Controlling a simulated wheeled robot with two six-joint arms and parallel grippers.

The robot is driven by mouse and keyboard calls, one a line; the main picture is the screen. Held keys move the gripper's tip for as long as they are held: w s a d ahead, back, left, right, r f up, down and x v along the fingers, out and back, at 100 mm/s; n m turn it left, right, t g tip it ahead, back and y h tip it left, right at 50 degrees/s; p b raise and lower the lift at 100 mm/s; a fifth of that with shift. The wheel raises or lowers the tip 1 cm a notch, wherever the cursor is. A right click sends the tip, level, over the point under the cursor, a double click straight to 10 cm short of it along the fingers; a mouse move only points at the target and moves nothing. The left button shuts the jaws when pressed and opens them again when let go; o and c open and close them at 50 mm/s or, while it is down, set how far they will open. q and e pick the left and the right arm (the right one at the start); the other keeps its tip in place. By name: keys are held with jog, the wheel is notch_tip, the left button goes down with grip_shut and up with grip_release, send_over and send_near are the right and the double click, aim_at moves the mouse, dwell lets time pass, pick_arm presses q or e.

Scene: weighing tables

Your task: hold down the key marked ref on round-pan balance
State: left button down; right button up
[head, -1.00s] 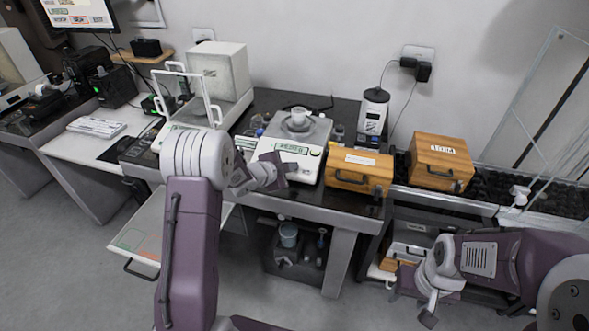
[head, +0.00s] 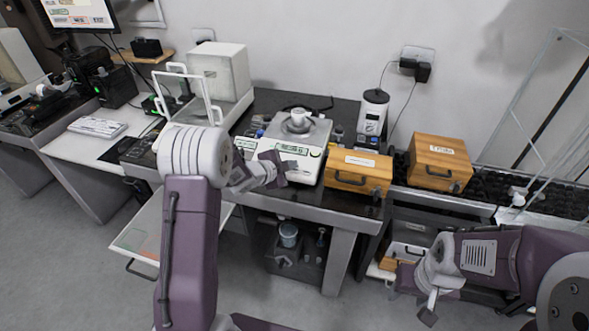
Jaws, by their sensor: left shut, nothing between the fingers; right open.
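The ref marking is too small to read, and I cannot tell whether the fingertips touch a key. My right gripper (head: 430,311) is open and empty, low at the right, away from the balance.
A wooden drawer box (head: 357,181) stands close to the right of the balance, with another wooden box (head: 437,152) further right. A white draft-shield balance (head: 222,80) is at the left. A white cylindrical device (head: 373,113) stands behind.

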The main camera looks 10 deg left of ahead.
pick_arm(q)
jog(key=r+p, duration=0.1)
jog(key=s+r+p, duration=0.1)
jog(key=r, duration=0.1)
jog(key=r+p, duration=0.1)
jog(key=shift+s+r+p, duration=0.25)
jog(key=shift+r+p, duration=0.1)
jog(key=shift+r, duration=0.05)
